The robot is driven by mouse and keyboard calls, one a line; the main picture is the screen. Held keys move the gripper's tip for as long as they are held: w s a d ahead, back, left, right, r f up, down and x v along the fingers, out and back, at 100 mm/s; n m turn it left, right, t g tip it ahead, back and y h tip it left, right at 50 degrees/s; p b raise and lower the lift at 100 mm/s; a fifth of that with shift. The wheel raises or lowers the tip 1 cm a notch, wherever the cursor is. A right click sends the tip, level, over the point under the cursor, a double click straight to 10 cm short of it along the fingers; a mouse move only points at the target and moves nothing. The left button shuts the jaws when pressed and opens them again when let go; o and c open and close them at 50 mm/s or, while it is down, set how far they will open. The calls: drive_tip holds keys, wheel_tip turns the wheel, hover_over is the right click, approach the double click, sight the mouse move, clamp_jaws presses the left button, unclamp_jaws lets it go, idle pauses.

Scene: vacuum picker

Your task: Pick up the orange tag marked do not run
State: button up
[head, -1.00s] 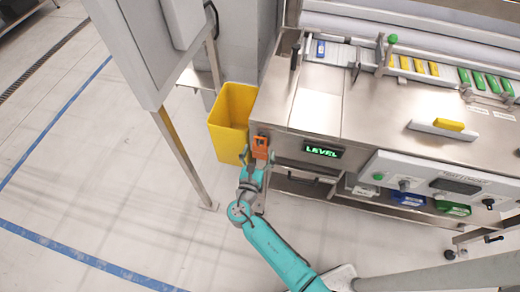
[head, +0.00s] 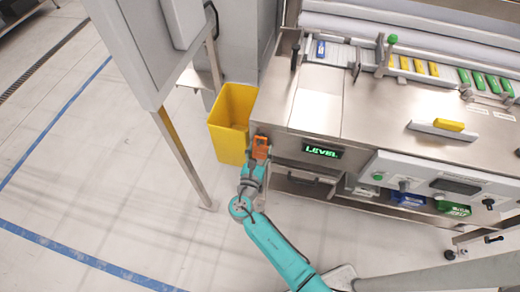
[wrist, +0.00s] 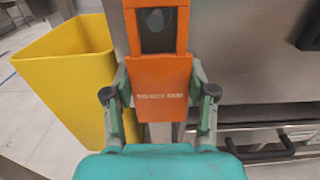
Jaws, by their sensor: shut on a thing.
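The orange tag (head: 261,148) is at the left front corner of the steel machine. In the wrist view the tag (wrist: 162,88) hangs upright, with faint white lettering across its middle and a dark round knob or hook behind its top opening. My gripper (wrist: 160,100) has a finger on each side of the tag and is shut on it. In the head view my gripper (head: 255,163) is at the tag, and its fingers are hard to make out. The tag still lies against the machine's front face.
A yellow bin (head: 230,125) stands just left of the tag, close to my gripper. The machine (head: 310,115) has a lit green display (head: 322,151) right of the tag and a handle below. A metal post (head: 185,160) stands at the left. The floor in front is clear.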

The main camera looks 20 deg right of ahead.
drive_tip(key=shift+r, duration=0.55)
drive_tip(key=v, duration=1.8)
drive_tip(key=shift+r, duration=0.2)
drive_tip(key=shift+w, duration=0.1)
